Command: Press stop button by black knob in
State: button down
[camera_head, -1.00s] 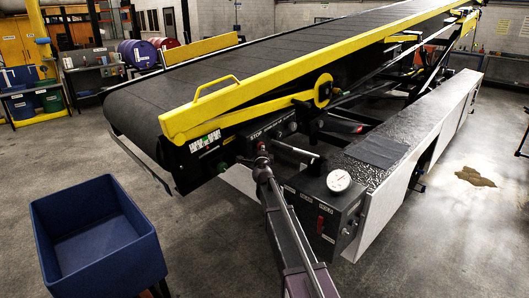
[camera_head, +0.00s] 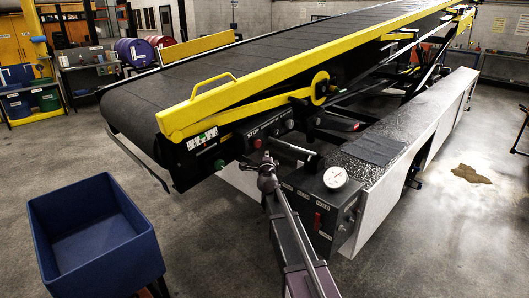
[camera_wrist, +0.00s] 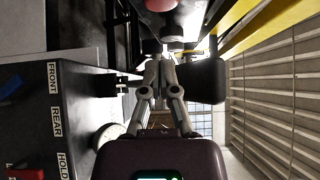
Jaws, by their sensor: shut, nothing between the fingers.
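The red stop button (camera_head: 257,143) sits on the dark side panel of the belt loader, just under the STOP lettering. In the wrist view a red round button (camera_wrist: 160,4) is cut off by the top edge. Black knobs (camera_head: 277,130) sit to the right of the red button on the same panel. My gripper (camera_head: 266,160) is shut and empty, its tips just below and slightly right of the red button, apart from it in the picture. In the wrist view my gripper (camera_wrist: 160,57) points up towards the panel, with dark knob-like parts beyond its tips.
A green button (camera_head: 219,165) is lower left on the panel. A white gauge (camera_head: 335,177) and a red lever (camera_head: 317,221) are on the control box to the right. A black handle bar (camera_head: 292,150) sticks out nearby. A blue bin (camera_head: 140,255) stands on the floor at left.

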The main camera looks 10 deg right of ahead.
jog(key=s, duration=0.6)
jog(key=shift+a, duration=0.45)
jog(key=shift+s+a, duration=0.1)
jog(key=s+a+f+n+g+y+p, duration=0.1)
jog(key=s+a+f+n+g+y, duration=0.35)
jog(key=s+n, duration=0.3)
jog(key=s+a+f+n+g+y+p, duration=0.1)
jog(key=s+a+f+n+g+y, duration=0.2)
jog(key=s+a+n+y, duration=0.45)
jog(key=s+d+f+n+g+h+p, duration=0.1)
jog(key=s+d+f+n+g+h, duration=0.1)
jog(key=s, duration=0.7)
jog(key=s+d+f+n+g+h+p, duration=0.1)
jog(key=s+d+f+n+g+h, duration=0.2)
jog(key=s+d, duration=0.7)
notch_tip(320, 180, down, 2)
jog(key=g+h, duration=0.4)
jog(key=g, duration=0.1)
jog(key=shift+s+d+f, duration=0.15)
jog(key=shift+s+d, duration=0.1)
jog(key=shift+d, duration=0.15)
